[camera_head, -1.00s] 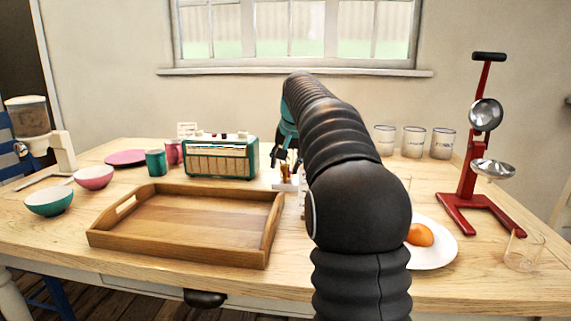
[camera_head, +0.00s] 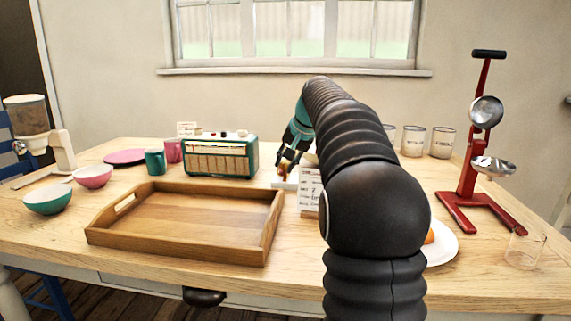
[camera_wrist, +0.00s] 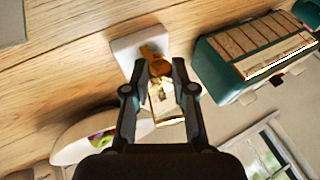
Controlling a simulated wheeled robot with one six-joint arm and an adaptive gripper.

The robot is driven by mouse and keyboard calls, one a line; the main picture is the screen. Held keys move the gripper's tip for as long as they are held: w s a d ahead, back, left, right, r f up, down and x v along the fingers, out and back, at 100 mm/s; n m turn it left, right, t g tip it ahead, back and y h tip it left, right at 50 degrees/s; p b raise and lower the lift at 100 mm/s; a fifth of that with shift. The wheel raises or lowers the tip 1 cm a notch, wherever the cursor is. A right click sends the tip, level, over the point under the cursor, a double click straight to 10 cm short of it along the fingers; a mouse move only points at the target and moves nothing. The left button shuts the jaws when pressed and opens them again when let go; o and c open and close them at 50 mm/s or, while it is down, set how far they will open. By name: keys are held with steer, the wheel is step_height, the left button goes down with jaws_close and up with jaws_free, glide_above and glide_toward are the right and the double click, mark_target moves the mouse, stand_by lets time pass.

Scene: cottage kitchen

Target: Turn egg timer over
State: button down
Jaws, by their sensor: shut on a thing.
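The egg timer (camera_wrist: 162,99) is a small glass with amber-brown contents and a pale end. In the wrist view it sits between the two fingers of my gripper (camera_wrist: 162,72), which is shut on it. In the head view my gripper (camera_head: 286,160) slants down to the left, and the timer shows only as a small amber patch (camera_head: 283,172) at its fingertips. A white square base (camera_wrist: 127,46) lies by the timer's brown end; I cannot tell whether they touch.
A green radio (camera_head: 252,158) stands just left of my gripper. A wooden tray (camera_head: 180,251) lies in front. A written card (camera_head: 309,197) stands close to the right. My arm partly hides a white plate (camera_head: 443,250). A red stand (camera_head: 467,180) is at the right.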

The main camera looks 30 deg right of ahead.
steer(key=shift+s+d+f+m+t+y+b, duration=0.1)
steer(key=shift+d+m+t+y+b, duration=0.1)
steer(key=shift+t+y+b, duration=0.45)
steer(key=shift+s+d+f+m+t+y+b, duration=0.1)
steer(key=shift+m+t+y+b, duration=0.1)
steer(key=shift+t+y+b, duration=0.5)
steer(key=c, duration=1)
jaws_free()
steer(key=shift+o, duration=0.2)
steer(key=shift+r, duration=0.1)
steer(key=v, duration=1.2)
steer(key=shift+w+d, duration=0.1)
steer(key=shift+w, duration=0.05)
